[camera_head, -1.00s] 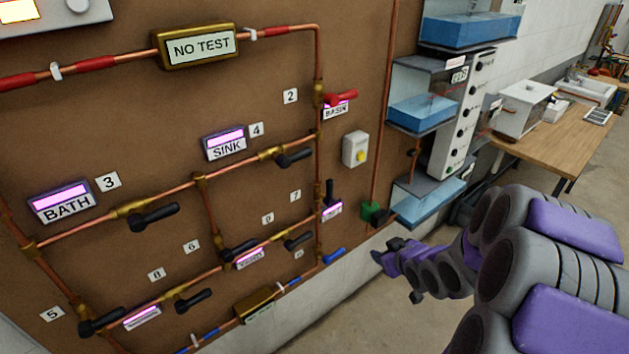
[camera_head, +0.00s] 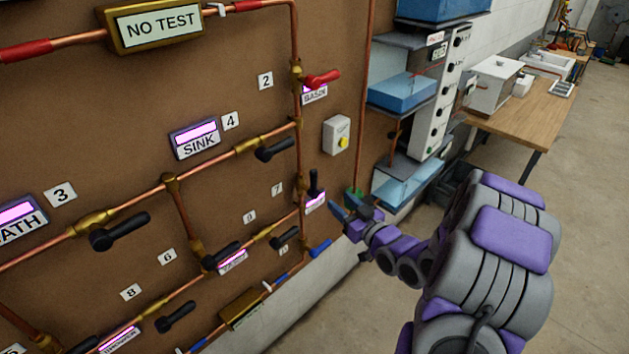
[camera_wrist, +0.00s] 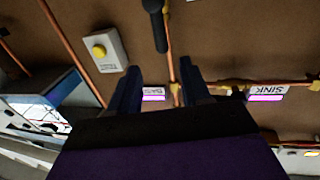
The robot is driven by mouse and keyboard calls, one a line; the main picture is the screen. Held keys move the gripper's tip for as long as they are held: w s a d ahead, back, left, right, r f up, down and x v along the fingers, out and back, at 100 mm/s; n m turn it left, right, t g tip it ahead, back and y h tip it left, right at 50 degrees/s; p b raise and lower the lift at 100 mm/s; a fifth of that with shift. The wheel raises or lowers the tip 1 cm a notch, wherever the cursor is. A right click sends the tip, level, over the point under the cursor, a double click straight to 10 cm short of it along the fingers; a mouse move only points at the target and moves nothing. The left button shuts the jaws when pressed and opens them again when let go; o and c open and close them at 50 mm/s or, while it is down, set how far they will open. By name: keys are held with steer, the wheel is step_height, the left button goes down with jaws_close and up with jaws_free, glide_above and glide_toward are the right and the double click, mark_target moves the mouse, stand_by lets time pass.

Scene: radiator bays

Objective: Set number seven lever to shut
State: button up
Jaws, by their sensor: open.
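The number seven lever (camera_head: 313,183) is black and points up along the vertical copper pipe, right of the small white "7" label (camera_head: 277,189). A pink-lit plate (camera_head: 315,202) sits at its base. In the wrist view, which is upside down, a black lever (camera_wrist: 156,25), seemingly the same one, shows at the top beyond my fingertips. My gripper (camera_head: 345,204) is open and empty, just right of the lever in the head view and apart from it. In the wrist view its two dark fingers (camera_wrist: 160,72) stand spread with the pipe between them.
A red lever (camera_head: 322,79) is above, by the BASIN plate. A white box with a yellow button (camera_head: 337,134) is up and right. A blue lever (camera_head: 319,249) lies below. Other black levers, such as one below SINK (camera_head: 275,150), are left. Water tanks (camera_head: 402,92) stand right.

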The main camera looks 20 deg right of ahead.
mark_target(315, 180)
steer(key=w, duration=0.4)
steer(key=w+a+b, duration=0.1)
steer(key=w, duration=0.3)
steer(key=w+a+b, duration=0.1)
steer(key=w, duration=0.4)
steer(key=shift+w+a, duration=0.1)
steer(key=shift+a, duration=0.15)
steer(key=shift+w+d, duration=0.1)
steer(key=shift+w, duration=0.1)
steer(key=shift+d, duration=0.2)
steer(key=shift+a, duration=0.15)
jaws_close()
